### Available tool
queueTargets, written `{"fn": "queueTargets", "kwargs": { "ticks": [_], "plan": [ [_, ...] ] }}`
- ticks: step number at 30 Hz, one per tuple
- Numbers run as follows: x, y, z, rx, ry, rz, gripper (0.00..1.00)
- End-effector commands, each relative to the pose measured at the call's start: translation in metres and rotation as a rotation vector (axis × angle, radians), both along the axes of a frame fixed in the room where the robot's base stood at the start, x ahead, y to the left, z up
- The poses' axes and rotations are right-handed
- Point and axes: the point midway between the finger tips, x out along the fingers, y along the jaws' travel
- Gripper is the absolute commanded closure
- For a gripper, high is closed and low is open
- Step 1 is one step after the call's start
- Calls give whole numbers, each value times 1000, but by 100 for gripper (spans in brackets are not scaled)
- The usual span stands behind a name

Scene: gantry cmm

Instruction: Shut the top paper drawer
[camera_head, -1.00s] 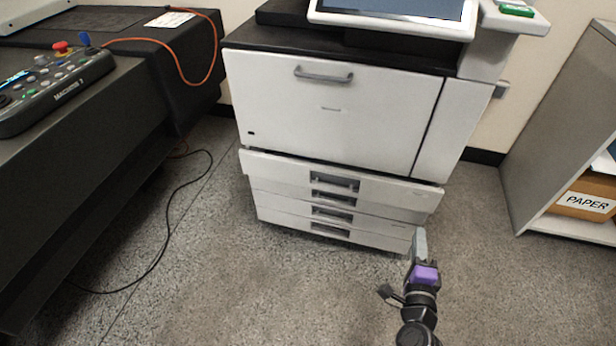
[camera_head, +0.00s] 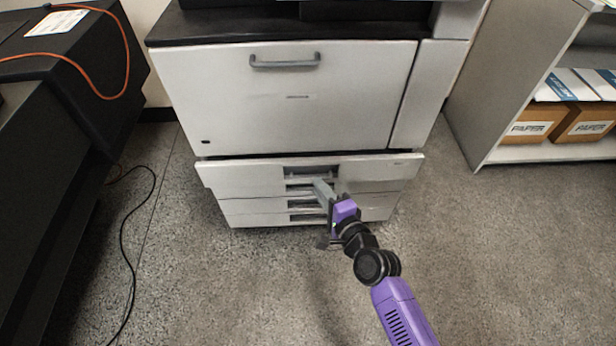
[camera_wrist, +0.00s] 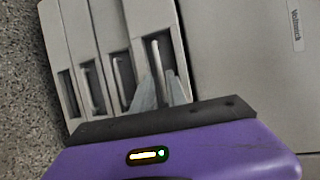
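The top paper drawer (camera_head: 240,176) of the copier is the uppermost front in the lower stack and sticks out a little past the fronts below it. Its recessed handle (camera_head: 310,171) also shows in the wrist view (camera_wrist: 154,56) as a pale bar in a dark recess. My gripper (camera_head: 321,186) is in front of the stack, just below the handle in the head view. In the wrist view its two grey fingers (camera_wrist: 162,84) point at the top drawer's handle recess with a narrow gap between them. Nothing is clearly held; I cannot tell if the fingers touch the drawer.
Lower drawers (camera_head: 250,207) sit beneath the top one. The large copier door (camera_head: 290,100) is above. A black bench (camera_head: 60,180) with an orange cable stands at left, a black cable (camera_head: 132,270) on the floor. A shelf (camera_head: 500,90) with paper boxes (camera_head: 530,124) is at right.

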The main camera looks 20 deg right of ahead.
Motion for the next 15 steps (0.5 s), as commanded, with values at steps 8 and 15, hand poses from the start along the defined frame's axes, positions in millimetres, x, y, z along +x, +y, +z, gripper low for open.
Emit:
{"fn": "queueTargets", "kwargs": {
  "ticks": [8, 15],
  "plan": [
    [40, 3, -9, -1, -1, 0, 82],
    [51, 4, -10, -1, -1, 0, 82]
  ]
}}
